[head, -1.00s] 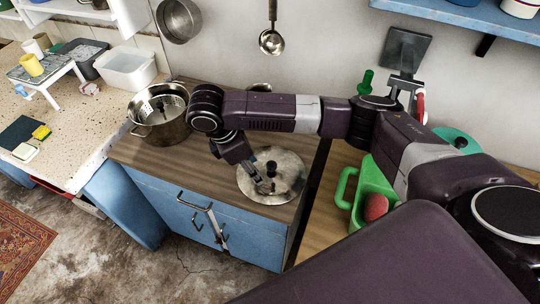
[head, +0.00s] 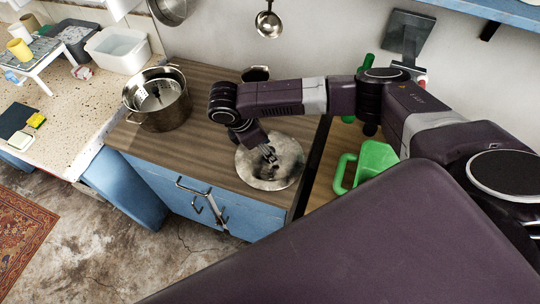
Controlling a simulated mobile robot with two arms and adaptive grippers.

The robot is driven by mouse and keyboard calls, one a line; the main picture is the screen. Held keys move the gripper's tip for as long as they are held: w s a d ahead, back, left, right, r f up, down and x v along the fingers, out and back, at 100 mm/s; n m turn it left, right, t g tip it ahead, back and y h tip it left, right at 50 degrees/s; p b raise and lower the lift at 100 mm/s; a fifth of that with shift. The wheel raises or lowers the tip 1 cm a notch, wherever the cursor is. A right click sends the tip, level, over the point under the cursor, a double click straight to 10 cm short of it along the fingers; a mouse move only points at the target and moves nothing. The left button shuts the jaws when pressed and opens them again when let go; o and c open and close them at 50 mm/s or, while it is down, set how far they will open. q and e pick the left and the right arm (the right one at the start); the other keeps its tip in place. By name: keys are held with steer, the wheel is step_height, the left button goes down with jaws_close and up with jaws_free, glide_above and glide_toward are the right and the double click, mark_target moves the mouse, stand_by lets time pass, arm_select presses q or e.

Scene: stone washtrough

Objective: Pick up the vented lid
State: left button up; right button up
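The lid (head: 285,176) is a round, stained grey metal disc. It lies flat on the wooden top of the blue cabinet, in the middle of the head view. My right gripper (head: 268,155) comes in from the right and points down over the middle of the lid. Its dark fingers hide the lid's centre and knob. I cannot tell whether they touch the knob or are closed on it. My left gripper is not in view.
A metal pot (head: 160,118) with a perforated piece inside stands left on the wooden top (head: 200,145). A green container (head: 375,160) stands right, past a dark gap. A ladle (head: 268,24) hangs on the wall. The counter left of the lid is clear.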

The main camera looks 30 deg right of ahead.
jaws_close()
stand_by(0.3)
steer(key=shift+r, duration=0.1)
